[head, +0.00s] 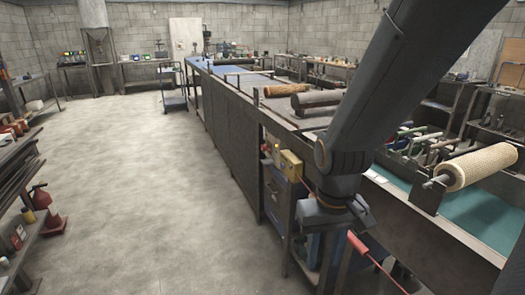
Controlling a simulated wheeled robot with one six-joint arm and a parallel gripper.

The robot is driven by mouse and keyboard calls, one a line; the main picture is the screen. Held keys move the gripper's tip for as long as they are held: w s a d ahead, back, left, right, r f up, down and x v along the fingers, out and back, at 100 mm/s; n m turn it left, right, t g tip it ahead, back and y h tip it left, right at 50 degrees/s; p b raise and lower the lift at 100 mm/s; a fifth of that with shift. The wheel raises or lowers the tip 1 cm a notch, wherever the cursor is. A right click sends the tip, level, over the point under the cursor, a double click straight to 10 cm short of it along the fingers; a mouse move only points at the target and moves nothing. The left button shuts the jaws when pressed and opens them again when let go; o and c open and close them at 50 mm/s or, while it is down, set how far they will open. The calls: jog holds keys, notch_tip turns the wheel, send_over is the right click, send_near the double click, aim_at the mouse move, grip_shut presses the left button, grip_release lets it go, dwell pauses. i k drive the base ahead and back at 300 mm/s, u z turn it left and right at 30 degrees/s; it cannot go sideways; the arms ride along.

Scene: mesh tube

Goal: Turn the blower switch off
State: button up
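A small yellow box (290,165) is at the side of the long workbench, left of my arm. It may be the blower's switch box, but the switch and its position are too small to make out. A smaller yellow and red part (276,150) is just left of it. My arm comes down from the top right, in front of the bench. My gripper (328,245) is at the arm's lower end, below and right of the yellow box and apart from it in the picture. Its fingers blend into the dark shapes behind, so their opening is unclear.
The long workbench (228,150) runs to the back, with mesh tubes (483,166) on top. A dark drawer cabinet (275,190) is below the yellow box. A red bar (375,262) shows beside my gripper. The concrete floor (150,190) on the left is clear.

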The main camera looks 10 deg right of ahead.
aim_at(264, 148)
jog(key=k, duration=0.6)
jog(key=u, duration=0.6)
jog(key=i, duration=0.95)
jog(key=u, duration=0.45)
jog(key=i, duration=1.1)
jog(key=z, duration=0.95)
jog(key=i, duration=0.85)
jog(key=z, duration=0.8)
